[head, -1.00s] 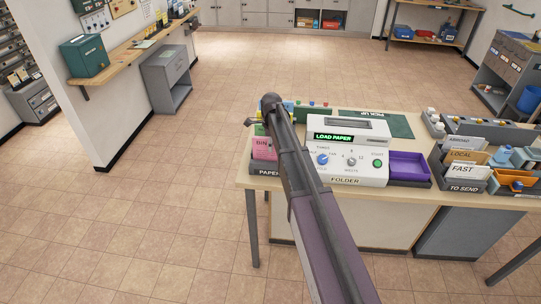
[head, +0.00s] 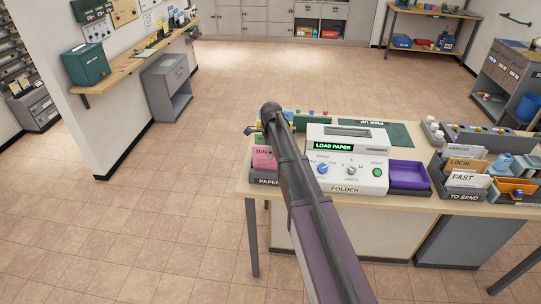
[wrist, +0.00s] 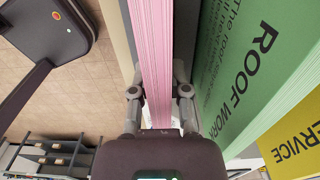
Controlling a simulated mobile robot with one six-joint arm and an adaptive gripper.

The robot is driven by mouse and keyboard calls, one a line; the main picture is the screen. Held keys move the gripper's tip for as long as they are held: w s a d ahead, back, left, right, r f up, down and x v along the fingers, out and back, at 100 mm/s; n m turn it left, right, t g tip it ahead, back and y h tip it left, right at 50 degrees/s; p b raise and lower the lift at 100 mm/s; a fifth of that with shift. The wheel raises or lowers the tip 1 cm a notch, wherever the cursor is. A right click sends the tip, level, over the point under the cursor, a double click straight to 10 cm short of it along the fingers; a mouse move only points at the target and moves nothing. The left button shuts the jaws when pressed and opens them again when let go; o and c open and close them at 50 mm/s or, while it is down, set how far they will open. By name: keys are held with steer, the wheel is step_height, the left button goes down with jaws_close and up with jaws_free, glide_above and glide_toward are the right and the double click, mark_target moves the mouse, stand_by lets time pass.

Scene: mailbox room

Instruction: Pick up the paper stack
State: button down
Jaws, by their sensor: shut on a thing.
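A pink paper stack (head: 263,158) stands on edge in the paper tray (head: 267,182) at the left end of the table in the head view. In the wrist view the pink paper stack (wrist: 155,55) runs up the middle, edge-on. My gripper (wrist: 157,78) has one finger on each side of it and is shut on it. A green stack (wrist: 240,60) reading "ROOF WORK" is close to the right finger, with a yellow sheet (wrist: 295,145) beyond it. In the head view my arm covers part of the tray.
The folder machine (head: 346,160) stands right of the tray and its display reads "LOAD PAPER". A purple tray (head: 408,175) and the to-send rack (head: 463,193) are further right. The floor left of the table is clear.

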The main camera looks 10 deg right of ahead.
steer(key=shift+r+p, duration=4.8)
steer(key=shift+r, duration=0.15)
steer(key=shift+s+f, duration=0.1)
steer(key=shift+f, duration=0.05)
